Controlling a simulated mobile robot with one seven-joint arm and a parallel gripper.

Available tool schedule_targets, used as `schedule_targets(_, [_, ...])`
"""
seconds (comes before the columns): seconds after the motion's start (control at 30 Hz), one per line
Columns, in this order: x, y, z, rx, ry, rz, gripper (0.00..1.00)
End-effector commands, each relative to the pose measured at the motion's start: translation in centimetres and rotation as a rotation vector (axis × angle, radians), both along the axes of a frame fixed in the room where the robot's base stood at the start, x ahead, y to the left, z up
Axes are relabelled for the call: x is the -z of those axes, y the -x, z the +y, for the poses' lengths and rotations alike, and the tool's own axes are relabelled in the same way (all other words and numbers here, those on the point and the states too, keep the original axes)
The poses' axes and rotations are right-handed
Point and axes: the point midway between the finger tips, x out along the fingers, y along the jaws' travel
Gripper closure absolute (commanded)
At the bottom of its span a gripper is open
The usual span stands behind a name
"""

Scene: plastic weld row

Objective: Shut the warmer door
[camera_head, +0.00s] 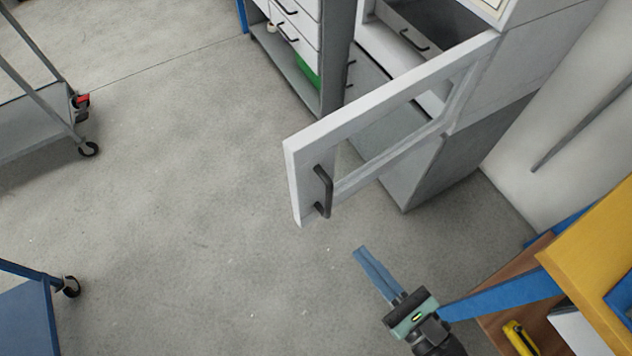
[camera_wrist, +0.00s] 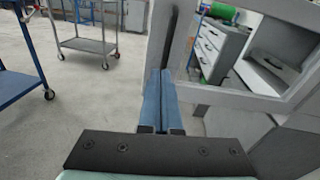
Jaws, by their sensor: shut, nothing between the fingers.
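The warmer door (camera_head: 312,144) is a white frame with a window, swung wide open from the warmer cabinet (camera_head: 527,60). A dark vertical bar handle (camera_head: 323,191) is on the door near its free edge. My gripper (camera_head: 361,253) is below and to the right of the handle in the head view, its blue fingers together with nothing between them. In the wrist view my gripper (camera_wrist: 159,75) points forward, close to the dark handle (camera_wrist: 170,38) and the door frame (camera_wrist: 230,75). I cannot tell whether the fingertips touch the door. A dark drawer handle (camera_head: 413,40) shows inside the cabinet.
A grey drawer unit (camera_head: 340,60) stands beside the warmer. Wheeled carts stand at left, one grey (camera_head: 40,125) and one blue (camera_head: 25,318). A yellow-topped bench (camera_head: 590,265) with blue framing is at lower right. The floor left of the door is clear.

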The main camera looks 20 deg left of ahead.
Motion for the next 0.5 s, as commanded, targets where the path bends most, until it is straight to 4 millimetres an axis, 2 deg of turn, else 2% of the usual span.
schedule_targets(0.07, [-0.6,1.1,0.1,0.000,-0.071,0.036,1.00])
schedule_targets(0.17, [-0.5,1.2,0.4,-0.002,-0.099,0.047,1.00])
schedule_targets(0.27, [-0.4,0.6,1.4,-0.005,-0.098,0.047,1.00])
schedule_targets(0.5, [-0.4,-2.0,5.6,-0.007,-0.095,0.045,1.00])
